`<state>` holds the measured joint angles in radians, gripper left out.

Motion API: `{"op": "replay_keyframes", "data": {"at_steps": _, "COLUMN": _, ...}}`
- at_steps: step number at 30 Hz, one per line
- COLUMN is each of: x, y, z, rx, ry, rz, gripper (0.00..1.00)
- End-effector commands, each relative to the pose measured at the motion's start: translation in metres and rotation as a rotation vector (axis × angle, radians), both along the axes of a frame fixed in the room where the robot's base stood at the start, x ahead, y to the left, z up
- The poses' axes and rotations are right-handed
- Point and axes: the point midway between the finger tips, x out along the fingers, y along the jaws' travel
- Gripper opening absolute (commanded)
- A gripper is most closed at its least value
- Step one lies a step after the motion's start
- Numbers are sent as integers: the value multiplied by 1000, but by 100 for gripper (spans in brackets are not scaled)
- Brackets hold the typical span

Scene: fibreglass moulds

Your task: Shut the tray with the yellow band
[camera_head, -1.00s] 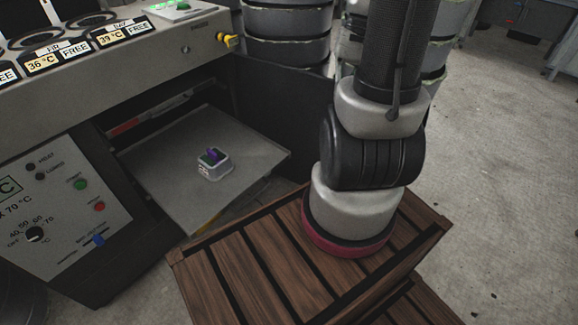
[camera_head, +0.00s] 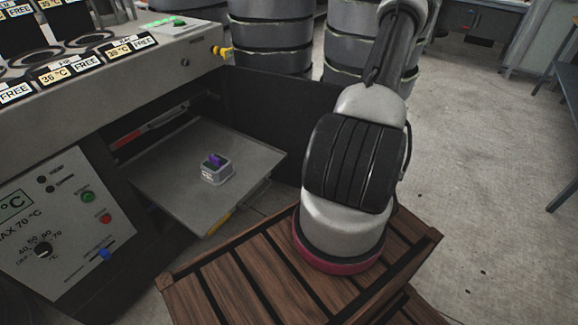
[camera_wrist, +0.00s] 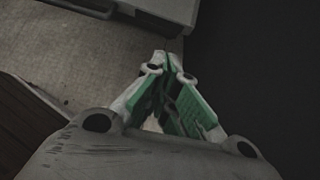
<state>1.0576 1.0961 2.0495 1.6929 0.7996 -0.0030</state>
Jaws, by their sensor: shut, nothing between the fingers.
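The tray (camera_head: 180,195) is a flat grey sheet pulled out of the opening in the machine's front. A yellow band (camera_head: 219,224) shows low on its front edge, near the right-hand corner. A small pale box with a purple piece (camera_head: 216,170) stands on the tray. My gripper (camera_wrist: 166,62) shows in the wrist view with its green-padded fingers together and nothing between them. It is over the floor, beside a dark panel. The head view does not show my gripper, only my arm.
A grey machine (camera_head: 150,65) with dials and labels stands above the tray. A red-ended bar (camera_head: 135,137) lies inside the opening. A black panel (camera_head: 265,125) stands open at right. Grey drums (camera_head: 270,40) stand behind. The floor at right (camera_head: 475,170) is clear.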

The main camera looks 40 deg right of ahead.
Motion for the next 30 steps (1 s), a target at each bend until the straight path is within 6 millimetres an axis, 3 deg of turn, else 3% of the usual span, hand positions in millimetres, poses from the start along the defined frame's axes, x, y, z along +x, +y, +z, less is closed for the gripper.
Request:
{"op": "replay_keyframes", "data": {"at_steps": 8, "x": 18, "y": -2, "z": -17, "rx": -6, "ry": 14, "rz": -46, "gripper": 0}}
{"op": "replay_keyframes", "data": {"at_steps": 20, "x": 73, "y": 19, "z": -75, "rx": -6, "ry": 13, "rz": -42, "gripper": 0}}
{"op": "replay_keyframes", "data": {"at_steps": 24, "x": 94, "y": 26, "z": -73, "rx": -8, "ry": 12, "rz": -43, "gripper": 0}}
{"op": "replay_keyframes", "data": {"at_steps": 30, "x": 107, "y": 30, "z": -72, "rx": -7, "ry": 12, "rz": -45, "gripper": 0}}
